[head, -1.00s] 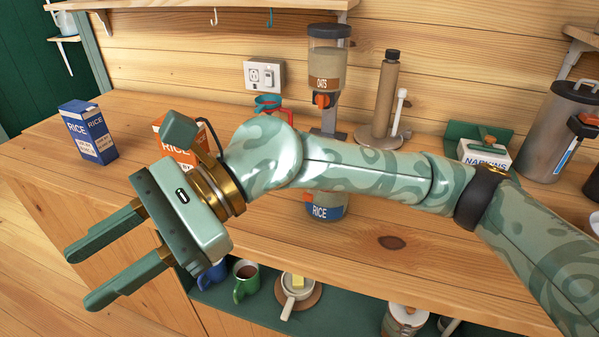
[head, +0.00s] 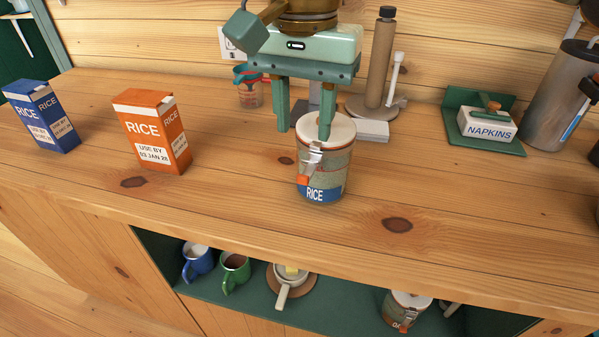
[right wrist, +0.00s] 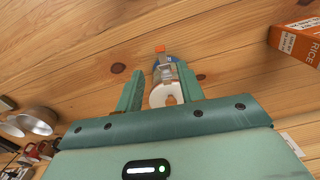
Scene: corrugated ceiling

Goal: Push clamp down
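The RICE jar (head: 324,178) stands upright on the counter, with a white lid (head: 340,127). Its metal clamp (head: 313,156) hangs down the front, ending in an orange tab (head: 303,180); I cannot tell whether it is fully closed. My right gripper (head: 304,134) is open and empty, fingers pointing down at the jar's lid. One finger overlaps the lid in the picture; contact is unclear. In the right wrist view the lid (right wrist: 165,96) and orange tab (right wrist: 160,48) show between the spread fingers (right wrist: 160,86). My left gripper is not in view.
An orange rice box (head: 150,132) and a blue rice box (head: 42,118) stand to the left. A paper towel stand (head: 380,60) and napkins (head: 487,124) are behind right. Mugs and another jar (head: 404,310) sit on the shelf below. The counter front is clear.

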